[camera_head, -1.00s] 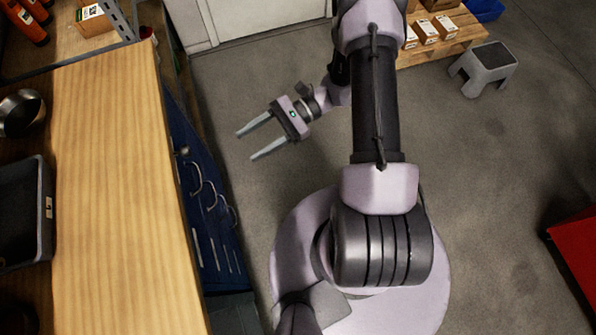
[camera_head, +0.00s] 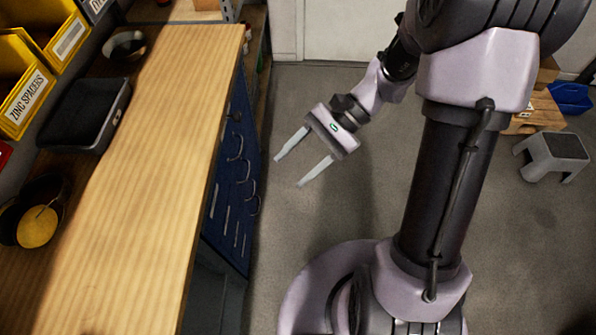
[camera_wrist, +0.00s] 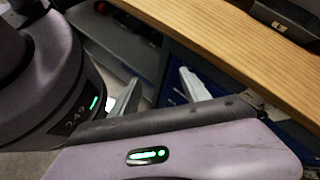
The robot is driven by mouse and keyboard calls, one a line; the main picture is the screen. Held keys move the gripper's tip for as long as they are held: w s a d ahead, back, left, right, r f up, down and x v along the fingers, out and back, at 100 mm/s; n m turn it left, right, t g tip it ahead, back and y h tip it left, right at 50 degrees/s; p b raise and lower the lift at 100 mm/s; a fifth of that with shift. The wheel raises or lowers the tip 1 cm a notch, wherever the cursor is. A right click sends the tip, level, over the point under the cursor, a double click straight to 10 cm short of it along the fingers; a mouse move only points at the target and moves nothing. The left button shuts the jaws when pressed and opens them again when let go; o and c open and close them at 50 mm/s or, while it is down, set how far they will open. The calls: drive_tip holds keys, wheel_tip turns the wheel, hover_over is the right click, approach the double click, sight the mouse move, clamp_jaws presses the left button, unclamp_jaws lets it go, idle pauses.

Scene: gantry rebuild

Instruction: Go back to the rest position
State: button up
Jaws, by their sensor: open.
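My gripper (camera_head: 289,164) is open and empty in the head view. It hangs over the floor, to the right of the wooden workbench (camera_head: 170,130) and its blue drawer cabinet (camera_head: 237,185). Its two pale fingers point down and left, toward the cabinet, and stand apart from it. In the wrist view the two fingertips (camera_wrist: 157,92) show with nothing between them. The bench edge (camera_wrist: 215,50) and the blue cabinet front show beyond the fingers there.
On the bench stand a dark grey tray (camera_head: 121,104), a metal bowl (camera_head: 124,44), a dark bowl with a yellow thing (camera_head: 37,226) and yellow bins (camera_head: 22,85). A step stool (camera_head: 551,156) and a wooden pallet (camera_head: 535,112) are on the right.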

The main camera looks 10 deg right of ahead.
drive_tip(key=shift+w, duration=0.15)
drive_tip(key=s+d+r+n+t+h, duration=0.1)
drive_tip(key=s+r+n+t+h, duration=0.2)
drive_tip(key=r, duration=0.4)
drive_tip(key=s+d+r+n+t+h, duration=0.1)
drive_tip(key=s+r+n+t+h, duration=0.1)
drive_tip(key=s+r+t+h, duration=0.3)
wheel_tip(320, 180, up, 2)
drive_tip(key=shift+d+r+n+t+b, duration=0.2)
drive_tip(key=shift+d+n+t+b, duration=0.15)
drive_tip(key=shift+t, duration=0.25)
drive_tip(key=shift+s, duration=0.1)
